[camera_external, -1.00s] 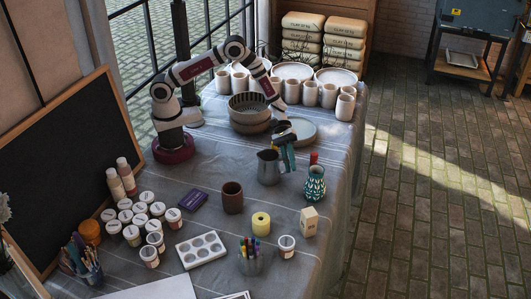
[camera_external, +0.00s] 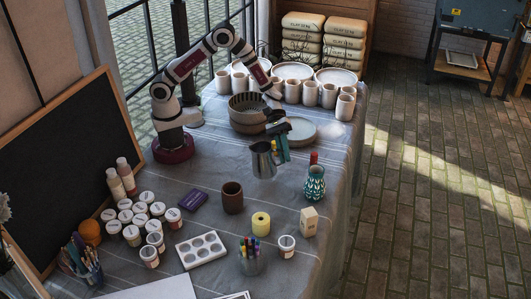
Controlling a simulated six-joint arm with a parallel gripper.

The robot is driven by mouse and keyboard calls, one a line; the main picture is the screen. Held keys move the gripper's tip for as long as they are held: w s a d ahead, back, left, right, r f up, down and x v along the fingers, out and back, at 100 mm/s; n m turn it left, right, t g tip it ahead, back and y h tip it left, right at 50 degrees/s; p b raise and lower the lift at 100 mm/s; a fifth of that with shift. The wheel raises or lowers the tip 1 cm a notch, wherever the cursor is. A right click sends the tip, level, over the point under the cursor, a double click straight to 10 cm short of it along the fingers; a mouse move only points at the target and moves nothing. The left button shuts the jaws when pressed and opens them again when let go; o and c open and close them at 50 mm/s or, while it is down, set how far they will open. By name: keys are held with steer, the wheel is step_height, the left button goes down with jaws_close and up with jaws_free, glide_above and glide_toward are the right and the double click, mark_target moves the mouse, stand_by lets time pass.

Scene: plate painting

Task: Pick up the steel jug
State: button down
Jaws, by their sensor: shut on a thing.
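The steel jug (camera_external: 262,161) is a grey metal pitcher near the middle of the table. It appears raised above the cloth and slightly tilted. My gripper (camera_external: 279,153) is shut on the jug at its right side, where the handle is. The fingers hide most of the handle, so I cannot tell exactly how they sit on it.
A patterned teal vase (camera_external: 314,184) with a red top behind it stands right of the jug. A brown cup (camera_external: 232,198) and a yellow roll (camera_external: 261,224) stand in front. A ribbed bowl (camera_external: 247,115) and a round grey plate (camera_external: 302,130) lie behind.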

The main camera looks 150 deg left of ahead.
steer(key=w+d+r, duration=0.2)
steer(key=d+r, duration=0.3)
steer(key=d, duration=0.3)
steer(key=shift+d+r, duration=0.15)
steer(key=shift+d, duration=0.15)
stand_by(2.6)
